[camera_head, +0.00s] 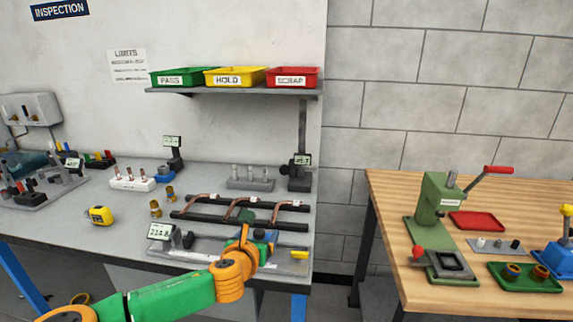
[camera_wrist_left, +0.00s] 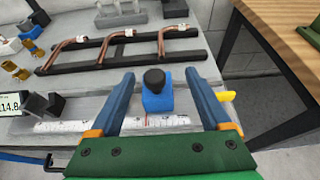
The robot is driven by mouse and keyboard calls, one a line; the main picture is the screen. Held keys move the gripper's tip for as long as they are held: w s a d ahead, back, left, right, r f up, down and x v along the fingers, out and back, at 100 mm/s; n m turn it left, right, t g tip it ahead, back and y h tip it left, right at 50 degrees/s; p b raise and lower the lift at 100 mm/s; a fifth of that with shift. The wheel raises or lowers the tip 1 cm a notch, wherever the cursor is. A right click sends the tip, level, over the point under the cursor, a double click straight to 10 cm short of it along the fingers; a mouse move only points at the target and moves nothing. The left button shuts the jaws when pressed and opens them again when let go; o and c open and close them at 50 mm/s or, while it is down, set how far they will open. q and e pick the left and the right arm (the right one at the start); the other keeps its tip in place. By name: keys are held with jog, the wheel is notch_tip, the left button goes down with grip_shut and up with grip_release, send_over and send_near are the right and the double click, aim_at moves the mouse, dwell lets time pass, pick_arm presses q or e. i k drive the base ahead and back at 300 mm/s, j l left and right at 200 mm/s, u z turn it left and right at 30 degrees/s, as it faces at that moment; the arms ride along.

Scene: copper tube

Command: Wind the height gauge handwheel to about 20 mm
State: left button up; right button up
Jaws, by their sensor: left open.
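The height gauge (camera_head: 302,135) appears to be the tall dark column on a dark base at the back right of the grey bench. My left gripper (camera_head: 246,232) is over the front of the bench, well in front of that column. In the left wrist view, my left gripper (camera_wrist_left: 160,80) is open, with its blue fingers either side of a blue block with a black knob (camera_wrist_left: 155,90). The fingers look apart from it. My right gripper is not in view.
The blue block sits on a measuring bed with a white scale (camera_wrist_left: 85,124) and a display (camera_head: 162,231). Behind it, a black rack (camera_head: 212,218) holds copper tubes. A pin block (camera_head: 250,184) stands left of the column. A shelf (camera_head: 220,90) with trays hangs above.

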aim_at(284, 170)
jog(key=i+l, duration=0.15)
jog(key=i, duration=0.4)
jog(key=i+l, duration=0.15)
jog(key=i, duration=0.4)
